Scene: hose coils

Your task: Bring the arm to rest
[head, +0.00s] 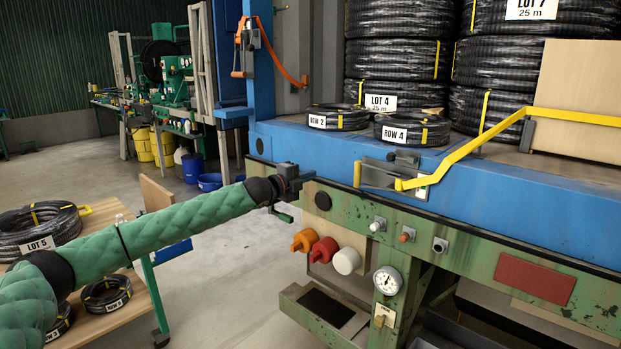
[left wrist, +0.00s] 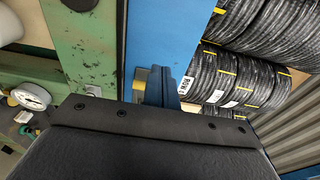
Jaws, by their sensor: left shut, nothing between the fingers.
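My left arm, in a green quilted sleeve, reaches in from the left in the head view. Its dark gripper (head: 300,179) is shut and empty, in front of the near left corner of the blue-edged bed (head: 330,150). It appears apart from the small coils. Coil ROW 2 (head: 338,117) and coil ROW 4 (head: 412,130) lie side by side on the bed. In the left wrist view, the dark gripper housing (left wrist: 150,140) fills the lower part, and stacked black coils (left wrist: 240,80) show at upper right. My right gripper is not in view.
Below are a green panel with knobs and a gauge (head: 388,280). Taller coil stacks (head: 398,60) stand behind. A wooden table (head: 110,320) at left holds coil LOT 5 (head: 38,228) and smaller coils. Open floor (head: 235,260) lies between.

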